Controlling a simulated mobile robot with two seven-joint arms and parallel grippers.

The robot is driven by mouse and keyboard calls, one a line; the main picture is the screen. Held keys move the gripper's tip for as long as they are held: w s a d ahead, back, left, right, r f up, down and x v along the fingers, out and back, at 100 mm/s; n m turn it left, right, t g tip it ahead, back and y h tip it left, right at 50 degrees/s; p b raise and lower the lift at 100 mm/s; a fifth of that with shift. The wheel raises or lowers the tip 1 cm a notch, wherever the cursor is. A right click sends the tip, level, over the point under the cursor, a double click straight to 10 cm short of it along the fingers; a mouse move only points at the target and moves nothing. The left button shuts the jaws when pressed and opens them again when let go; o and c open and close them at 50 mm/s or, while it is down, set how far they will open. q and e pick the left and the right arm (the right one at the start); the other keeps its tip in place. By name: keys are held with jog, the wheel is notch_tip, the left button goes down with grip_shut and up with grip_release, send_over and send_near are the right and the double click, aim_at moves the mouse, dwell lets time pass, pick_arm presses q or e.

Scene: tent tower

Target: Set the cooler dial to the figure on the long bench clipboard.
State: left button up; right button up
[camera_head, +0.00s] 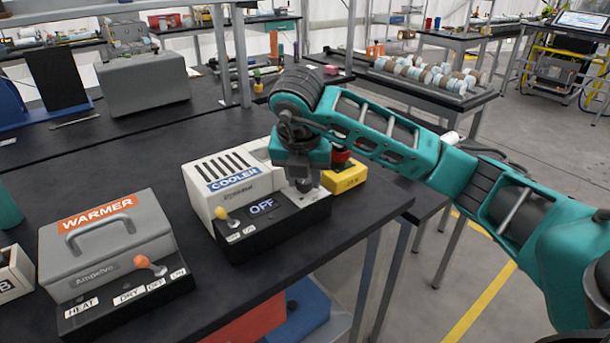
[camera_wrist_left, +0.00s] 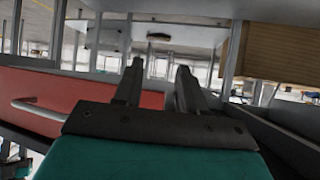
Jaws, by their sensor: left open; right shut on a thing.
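The cooler (camera_head: 218,172) is a white box with a slotted top, a blue COOLER label and a black front panel. Its display (camera_head: 262,206) reads OFF. A yellow-knobbed lever (camera_head: 221,213) sits at the left of its front panel. My right gripper (camera_head: 304,186) points down at the right end of the cooler's panel, shut on what appears to be the dial, which the fingers hide. My left gripper (camera_wrist_left: 158,85) shows in the left wrist view, open and empty, with its fingers apart. I cannot make out the long bench clipboard.
A grey warmer (camera_head: 105,245) with an orange-knobbed lever stands left of the cooler. A yellow box with a red button (camera_head: 345,176) is just right of the cooler. A red drawer or bin front (camera_wrist_left: 60,95) is near my left gripper. Black bench top (camera_head: 140,150) lies clear behind the warmer.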

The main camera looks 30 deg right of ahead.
jog(key=shift+m, duration=0.6)
jog(key=o, duration=0.7)
jog(key=shift+o, duration=0.2)
jog(key=p+v, duration=0.5)
jog(key=v, duration=0.8)
jog(key=shift+w+a+g, duration=0.3)
